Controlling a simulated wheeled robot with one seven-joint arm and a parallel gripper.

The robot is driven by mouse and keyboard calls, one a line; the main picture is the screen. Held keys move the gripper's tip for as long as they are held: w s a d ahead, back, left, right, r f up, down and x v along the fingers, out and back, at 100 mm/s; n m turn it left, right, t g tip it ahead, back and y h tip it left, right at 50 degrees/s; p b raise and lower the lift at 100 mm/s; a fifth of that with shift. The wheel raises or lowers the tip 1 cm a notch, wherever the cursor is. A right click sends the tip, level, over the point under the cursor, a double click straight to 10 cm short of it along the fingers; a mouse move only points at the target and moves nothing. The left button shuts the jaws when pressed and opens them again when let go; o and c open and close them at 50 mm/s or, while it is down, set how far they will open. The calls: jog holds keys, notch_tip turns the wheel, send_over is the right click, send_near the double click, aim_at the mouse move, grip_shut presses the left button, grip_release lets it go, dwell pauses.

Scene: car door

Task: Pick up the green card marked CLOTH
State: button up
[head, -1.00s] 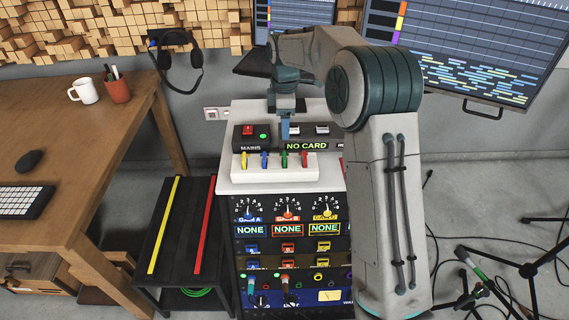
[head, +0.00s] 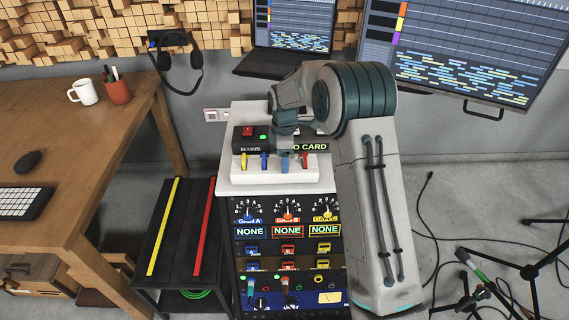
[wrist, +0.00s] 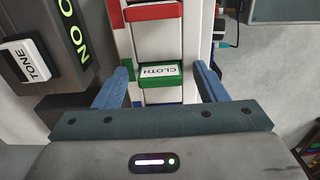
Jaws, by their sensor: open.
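The green card (wrist: 160,72) marked CLOTH stands in the white card rack, its label facing my wrist camera. My gripper (wrist: 161,69) is open, with one blue finger on each side of the green card; I cannot tell whether either finger touches it. In the head view my gripper (head: 285,143) is over the white rack (head: 248,175) and hides the green card.
In the head view a yellow card (head: 243,161), a blue card (head: 264,161) and a red card (head: 304,160) stand in the same rack. Behind it is a dark box with a NO CARD display (head: 312,146). A laptop (head: 291,40) stands farther back.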

jog(key=shift+c, duration=0.3)
jog(key=c, duration=1)
jog(key=shift+r, duration=0.1)
